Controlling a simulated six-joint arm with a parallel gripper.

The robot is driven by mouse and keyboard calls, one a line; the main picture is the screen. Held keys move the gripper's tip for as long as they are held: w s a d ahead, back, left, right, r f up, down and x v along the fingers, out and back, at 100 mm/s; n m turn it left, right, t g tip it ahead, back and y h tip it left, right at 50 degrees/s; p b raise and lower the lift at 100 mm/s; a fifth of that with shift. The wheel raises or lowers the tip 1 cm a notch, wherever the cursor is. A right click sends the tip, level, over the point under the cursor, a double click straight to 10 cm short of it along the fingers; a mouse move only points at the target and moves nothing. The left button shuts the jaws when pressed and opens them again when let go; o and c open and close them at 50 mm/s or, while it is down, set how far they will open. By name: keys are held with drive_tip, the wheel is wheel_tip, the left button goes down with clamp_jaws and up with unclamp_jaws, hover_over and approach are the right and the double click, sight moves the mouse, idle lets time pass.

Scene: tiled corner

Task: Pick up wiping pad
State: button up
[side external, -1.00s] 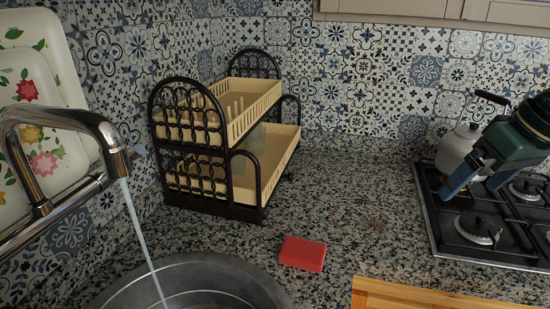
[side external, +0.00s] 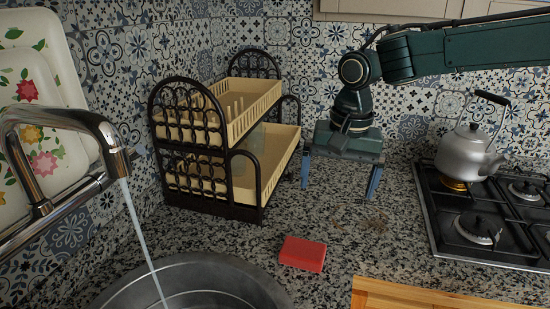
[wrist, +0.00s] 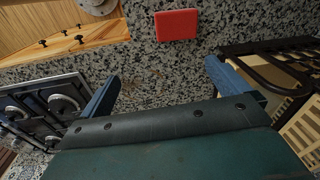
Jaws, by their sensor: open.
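The wiping pad (side external: 302,254) is a flat red block lying on the speckled granite counter, between the sink and the wooden edge. It also shows in the wrist view (wrist: 176,25), at the top, beyond the fingers. My gripper (side external: 338,182) is open and empty, with its two blue fingers pointing down. It is above the counter, behind the pad and to the right of the dish rack. In the wrist view my gripper (wrist: 160,82) has its fingers spread wide, with bare counter between them. Nothing hides the pad.
A two-tier dish rack (side external: 205,135) stands close to my gripper's left. A kettle (side external: 463,153) sits on the gas stove (side external: 480,225) at right. A sink (side external: 205,265) with a running faucet (side external: 70,120) is at front left. The counter between gripper and pad is clear.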

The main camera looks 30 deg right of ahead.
drive_tip(key=m, duration=0.1)
hover_over(303, 249)
wheel_tip(303, 249, down, 4)
drive_tip(key=shift+w+d+f+g, duration=0.1)
drive_tip(key=shift+d+f+g, duration=0.05)
drive_tip(key=shift+g, duration=0.25)
drive_tip(key=shift+f, duration=0.1)
drive_tip(key=shift+f, duration=4.2)
drive_tip(key=shift+f, duration=2.6)
drive_tip(key=c, duration=0.8)
